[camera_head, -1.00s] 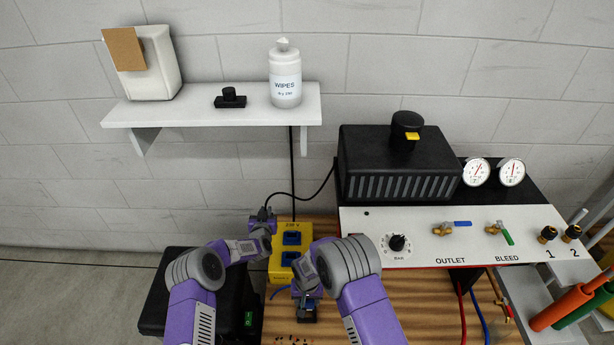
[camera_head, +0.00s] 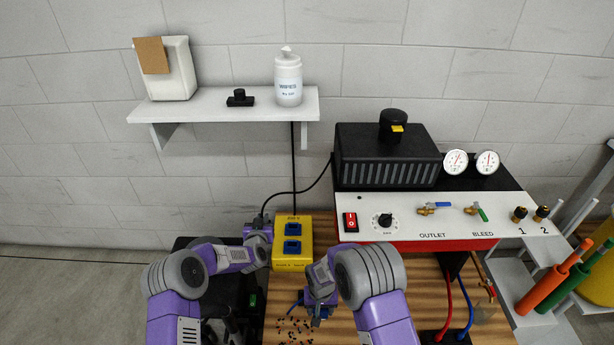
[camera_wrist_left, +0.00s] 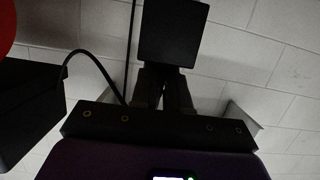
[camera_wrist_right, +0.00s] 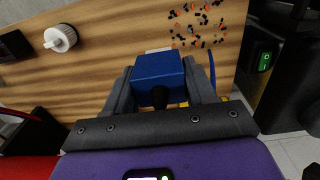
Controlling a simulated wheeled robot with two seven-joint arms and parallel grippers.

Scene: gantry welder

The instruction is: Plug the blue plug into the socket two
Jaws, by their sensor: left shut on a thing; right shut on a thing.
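A yellow box (camera_head: 292,262) with two blue sockets, one behind the other (camera_head: 292,229) (camera_head: 292,247), sits on the wooden table. Any socket numbers are unreadable. My right gripper (camera_head: 319,308) is in front of the box, apart from it. It is shut on the blue plug (camera_wrist_right: 158,72), which shows between the fingers in the right wrist view; a blue cable (camera_head: 294,306) is beside it. My left gripper (camera_head: 262,228) is at the box's left side, shut on a dark, square-ended object (camera_wrist_left: 172,32); I cannot tell exactly what it is.
Small dark and orange bits (camera_head: 292,328) lie on the table (camera_head: 345,326). A black unit (camera_head: 388,155) and a white panel (camera_head: 405,215) with knob, valves and gauges stand right of the box. A black cable (camera_head: 292,165) hangs from the shelf (camera_head: 225,104) behind it.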

